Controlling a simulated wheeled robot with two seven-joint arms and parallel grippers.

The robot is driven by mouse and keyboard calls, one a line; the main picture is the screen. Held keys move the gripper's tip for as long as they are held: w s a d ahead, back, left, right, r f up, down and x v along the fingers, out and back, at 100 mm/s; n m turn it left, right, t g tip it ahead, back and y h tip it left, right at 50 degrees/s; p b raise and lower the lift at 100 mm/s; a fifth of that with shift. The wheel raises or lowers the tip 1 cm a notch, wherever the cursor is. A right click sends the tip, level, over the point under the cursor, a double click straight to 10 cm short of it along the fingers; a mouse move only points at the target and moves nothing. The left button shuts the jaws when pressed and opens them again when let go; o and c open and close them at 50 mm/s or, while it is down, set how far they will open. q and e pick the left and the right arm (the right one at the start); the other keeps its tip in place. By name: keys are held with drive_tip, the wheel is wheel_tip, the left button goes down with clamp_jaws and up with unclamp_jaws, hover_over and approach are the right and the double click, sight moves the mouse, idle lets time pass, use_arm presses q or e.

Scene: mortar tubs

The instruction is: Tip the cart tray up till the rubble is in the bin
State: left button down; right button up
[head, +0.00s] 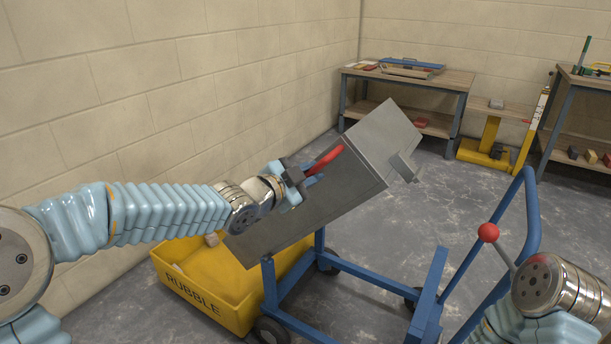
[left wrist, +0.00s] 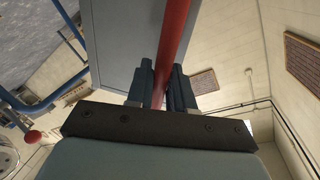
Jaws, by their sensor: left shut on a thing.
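The grey cart tray (head: 310,205) is tipped steeply, its low end over the yellow bin marked RUBBLE (head: 205,295) and its far end raised. My left gripper (head: 300,182) is shut on the tray's red handle (head: 327,158). In the left wrist view the red handle (left wrist: 174,35) runs between the two dark fingers (left wrist: 162,88), with the grey tray behind. A pale lump of rubble (head: 212,239) shows in the bin by the tray's low edge. The tray's inside is hidden. My right arm shows at the lower right, but its gripper is out of view.
The blue cart frame (head: 345,268) stands on wheels beside the bin, with a blue push bar (head: 532,215) at right. A red-knobbed lever (head: 488,233) rises near my right arm. A block wall is close on the left. Benches (head: 410,80) stand at the back.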

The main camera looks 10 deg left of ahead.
idle(0.3)
use_arm(q)
drive_tip(key=c, duration=1.2)
unclamp_jaws()
drive_tip(key=shift+o, duration=0.2)
drive_tip(key=p+v, duration=0.1)
drive_tip(key=v, duration=1.2)
drive_tip(key=shift+s+a+p, duration=0.25)
drive_tip(key=shift+s+p, duration=0.1)
drive_tip(key=shift+p, duration=0.05)
